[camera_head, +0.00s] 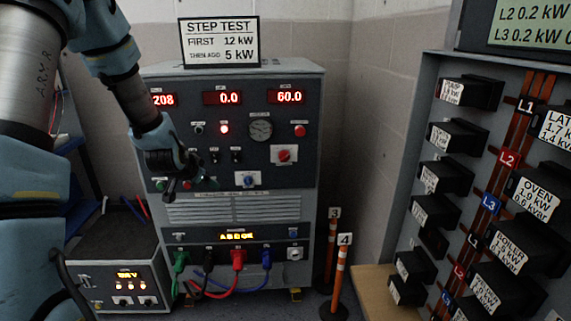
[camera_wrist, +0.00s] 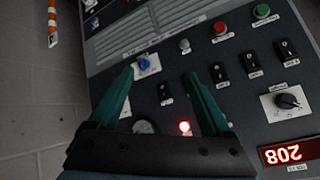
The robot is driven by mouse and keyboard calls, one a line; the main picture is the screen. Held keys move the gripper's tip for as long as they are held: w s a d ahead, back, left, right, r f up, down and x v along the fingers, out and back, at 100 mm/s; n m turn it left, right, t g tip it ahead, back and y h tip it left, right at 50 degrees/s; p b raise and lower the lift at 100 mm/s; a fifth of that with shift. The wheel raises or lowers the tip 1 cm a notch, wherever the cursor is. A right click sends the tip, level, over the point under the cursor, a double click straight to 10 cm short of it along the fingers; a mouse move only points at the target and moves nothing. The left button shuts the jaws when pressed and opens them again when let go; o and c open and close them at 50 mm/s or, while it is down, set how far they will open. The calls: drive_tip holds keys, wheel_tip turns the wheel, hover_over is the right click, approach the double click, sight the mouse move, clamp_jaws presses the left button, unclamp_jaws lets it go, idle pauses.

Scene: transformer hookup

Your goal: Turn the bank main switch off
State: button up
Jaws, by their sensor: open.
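The grey cabinet (camera_head: 180,240) with red displays fills the middle of the head view. A red rotary knob (camera_head: 284,155) sits on a pale plate on its right side, and a blue rotary knob (camera_head: 246,179) sits lower. The labels are too small to read, so I cannot tell which control is the bank main switch. My gripper (camera_head: 192,188) is in front of the cabinet's left half, open and empty, hiding some controls. In the wrist view, the panel appears turned round, and my open gripper (camera_wrist: 158,76) has the blue knob (camera_wrist: 147,65) and a black toggle (camera_wrist: 165,94) near its fingertips.
A small box (camera_head: 122,285) stands at lower left. Coloured cables (camera_head: 238,277) hang from the cabinet's bottom. Orange-striped posts (camera_head: 340,275) stand at its right. A breaker panel (camera_head: 425,90) fills the right side. A step test sign (camera_head: 220,42) stands on top.

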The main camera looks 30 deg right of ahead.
drive_tip(key=w+d+f+m+t+h, duration=0.1)
drive_tip(key=d+f+m+h, duration=0.1)
drive_tip(key=d, duration=0.5)
drive_tip(key=w+d+f+m+t+h, duration=0.1)
drive_tip(key=d+f+m+h, duration=0.15)
drive_tip(key=d, duration=0.55)
drive_tip(key=m+t+h, duration=0.1)
drive_tip(key=t+h, duration=0.3)
drive_tip(key=t, duration=0.2)
approach(283, 160)
drive_tip(key=p+x, duration=0.2)
drive_tip(key=x, duration=0.7)
drive_tip(key=shift+w+d+r, duration=0.1)
drive_tip(key=shift+d, duration=0.05)
clamp_jaws()
